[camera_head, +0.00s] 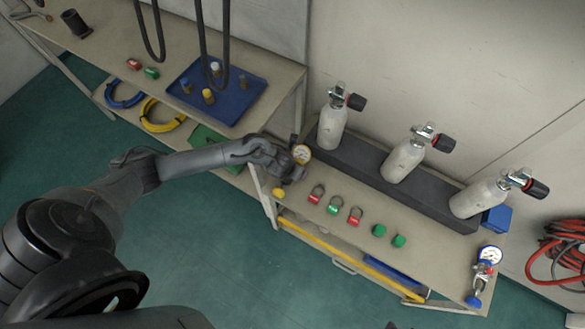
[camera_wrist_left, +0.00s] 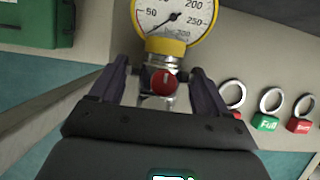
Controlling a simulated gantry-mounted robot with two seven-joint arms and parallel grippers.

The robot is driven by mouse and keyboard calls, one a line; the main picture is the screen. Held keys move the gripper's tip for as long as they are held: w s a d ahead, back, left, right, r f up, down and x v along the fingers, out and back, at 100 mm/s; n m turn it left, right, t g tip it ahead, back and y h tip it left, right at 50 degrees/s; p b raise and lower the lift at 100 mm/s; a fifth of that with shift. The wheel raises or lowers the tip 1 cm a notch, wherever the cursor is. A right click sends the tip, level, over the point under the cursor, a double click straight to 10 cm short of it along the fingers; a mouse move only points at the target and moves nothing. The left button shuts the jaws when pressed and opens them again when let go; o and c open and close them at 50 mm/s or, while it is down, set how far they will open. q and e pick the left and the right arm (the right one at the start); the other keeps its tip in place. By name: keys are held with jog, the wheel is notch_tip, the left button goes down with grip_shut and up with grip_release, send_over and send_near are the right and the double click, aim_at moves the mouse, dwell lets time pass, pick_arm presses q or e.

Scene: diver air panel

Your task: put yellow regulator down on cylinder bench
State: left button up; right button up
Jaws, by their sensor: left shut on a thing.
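The yellow regulator (camera_head: 302,154) has a round white gauge with a yellow rim and a yellow knob. My left gripper (camera_head: 287,168) is shut on it at the left end of the cylinder bench (camera_head: 352,190). In the left wrist view, the regulator's gauge (camera_wrist_left: 176,18) is at the top. Its metal body and red centre cap lie between the fingers of my gripper (camera_wrist_left: 160,78). The gripper hides part of the regulator in the head view. I cannot tell whether it touches the bench top. My right gripper is out of view.
Cylinders (camera_head: 333,122) stand in a dark rack along the bench's back. A blue regulator (camera_head: 487,262) is at the right end. Another table with a blue tray (camera_head: 235,108) stands at left.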

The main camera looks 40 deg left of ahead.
pick_arm(q)
jog(key=shift+f+b, duration=0.35)
jog(key=shift+f, duration=0.05)
jog(key=o, duration=1.5)
jog(key=shift+p+v, duration=2.55)
jog(key=shift+v, duration=2.9)
